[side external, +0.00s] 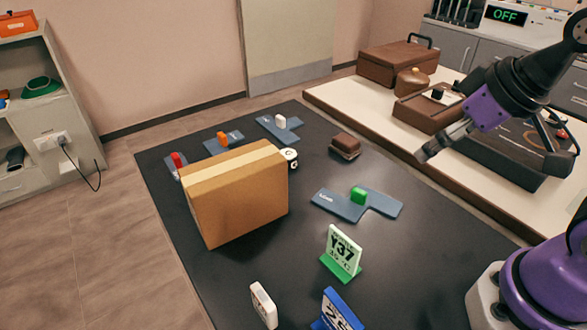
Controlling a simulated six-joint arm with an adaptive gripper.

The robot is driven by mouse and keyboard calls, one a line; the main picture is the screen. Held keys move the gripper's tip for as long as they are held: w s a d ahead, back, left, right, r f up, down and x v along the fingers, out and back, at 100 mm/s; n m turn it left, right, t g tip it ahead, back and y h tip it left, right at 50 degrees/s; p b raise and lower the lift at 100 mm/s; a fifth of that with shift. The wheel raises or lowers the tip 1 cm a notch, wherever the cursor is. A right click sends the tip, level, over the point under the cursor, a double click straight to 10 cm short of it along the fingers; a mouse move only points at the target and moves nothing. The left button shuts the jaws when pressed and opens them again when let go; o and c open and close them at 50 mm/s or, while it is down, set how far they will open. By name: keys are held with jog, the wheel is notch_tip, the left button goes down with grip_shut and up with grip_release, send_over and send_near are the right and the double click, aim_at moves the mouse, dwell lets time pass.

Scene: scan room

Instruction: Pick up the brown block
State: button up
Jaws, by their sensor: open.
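The brown block (345,146) lies on the dark table top, right of the cardboard box and near the table's far right side.
A large cardboard box (240,203) stands left of the block, with a small white cylinder (290,158) beside it. Green (341,252) and blue (338,312) number signs stand in front. A cream counter (370,112) holds brown cases behind.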

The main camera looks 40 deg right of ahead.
jog(key=n+g, duration=0.1)
send_over(348, 140)
jog(key=s, duration=0.2)
jog(key=shift+y, duration=0.3)
notch_tip(348, 140, down, 11)
jog(key=shift+w+a+f, duration=0.1)
jog(key=x, duration=0.6)
jog(key=shift+d+f, duration=0.15)
jog(key=shift+d, duration=0.1)
jog(key=c, duration=1.2)
